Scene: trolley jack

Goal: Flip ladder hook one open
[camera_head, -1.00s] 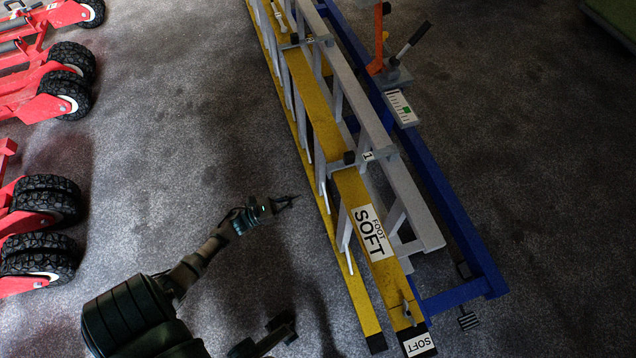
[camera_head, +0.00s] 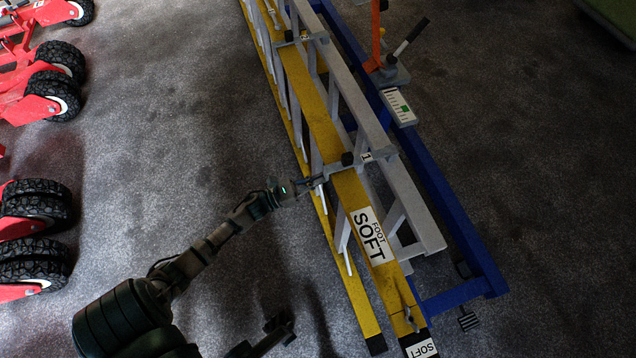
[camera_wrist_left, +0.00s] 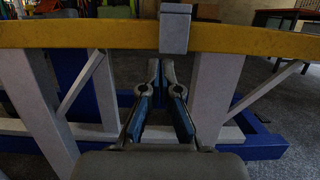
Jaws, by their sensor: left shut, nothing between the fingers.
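Ladder hook one (camera_head: 362,158) is a grey clip with a black knob and a white "1" label, lying across the yellow and grey ladders (camera_head: 320,118). My left gripper (camera_head: 318,181) is at the left side of the yellow ladder, just below and left of the hook. It is shut and empty. In the left wrist view, a grey block (camera_wrist_left: 175,28) laps over the yellow rail (camera_wrist_left: 90,36), and my fingertips (camera_wrist_left: 161,68) point up just under it. Any contact is unclear.
A blue frame (camera_head: 450,205) runs along the ladders' right side, with a grey-handled lever (camera_head: 408,38) on it. A second grey clip (camera_head: 305,38) sits farther up the ladders. Open grey floor lies between.

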